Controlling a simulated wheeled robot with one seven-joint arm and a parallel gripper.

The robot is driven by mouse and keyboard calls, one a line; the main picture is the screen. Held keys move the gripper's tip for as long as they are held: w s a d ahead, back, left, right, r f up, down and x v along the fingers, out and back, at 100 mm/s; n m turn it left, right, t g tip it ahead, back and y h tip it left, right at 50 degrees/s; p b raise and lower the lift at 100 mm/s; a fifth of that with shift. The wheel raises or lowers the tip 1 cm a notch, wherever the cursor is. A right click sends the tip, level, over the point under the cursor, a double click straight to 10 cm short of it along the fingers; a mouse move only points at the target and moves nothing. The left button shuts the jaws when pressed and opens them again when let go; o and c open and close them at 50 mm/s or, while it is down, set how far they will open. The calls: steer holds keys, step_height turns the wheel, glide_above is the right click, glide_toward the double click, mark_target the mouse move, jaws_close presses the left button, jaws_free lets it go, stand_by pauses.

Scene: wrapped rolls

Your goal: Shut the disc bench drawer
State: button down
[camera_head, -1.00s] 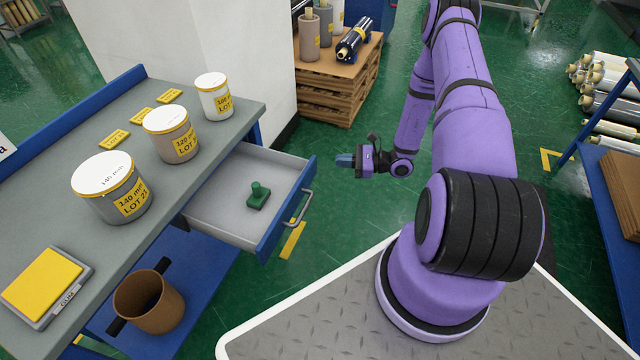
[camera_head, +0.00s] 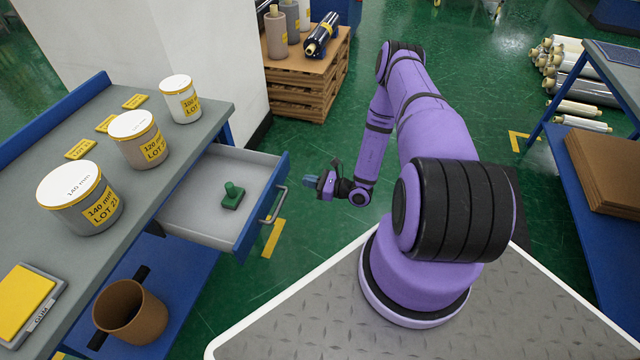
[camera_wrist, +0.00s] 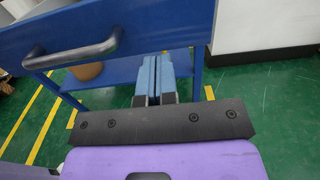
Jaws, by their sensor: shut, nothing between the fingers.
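The disc bench drawer (camera_head: 215,200) is pulled well out of the grey-topped bench (camera_head: 205,118). It has a blue front with a grey bar handle (camera_head: 274,205), and a green knobbed object (camera_head: 232,196) lies inside. My gripper (camera_head: 310,184) is shut and empty, a little to the right of the drawer front and apart from it. In the wrist view, my blue fingertips (camera_wrist: 154,68) are together, pointing toward the blue drawer front (camera_wrist: 165,25). The handle (camera_wrist: 72,50) is to their left there.
Several labelled tins, such as the largest one (camera_head: 80,198), stand on the bench top. A brown bin (camera_head: 130,312) sits on the blue lower shelf. A pallet stack (camera_head: 305,85) stands behind my arm. A blue rack (camera_head: 600,170) is at right. Green floor lies between.

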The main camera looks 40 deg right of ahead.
mark_target(227, 167)
steer(key=x, duration=0.7)
steer(key=shift+w+a, duration=0.1)
steer(key=shift+a, duration=0.05)
steer(key=x, duration=2.4)
steer(key=shift+w+a, duration=0.2)
steer(key=shift+w, duration=0.15)
steer(key=shift+w+a+r, duration=0.15)
steer(key=shift+w, duration=0.05)
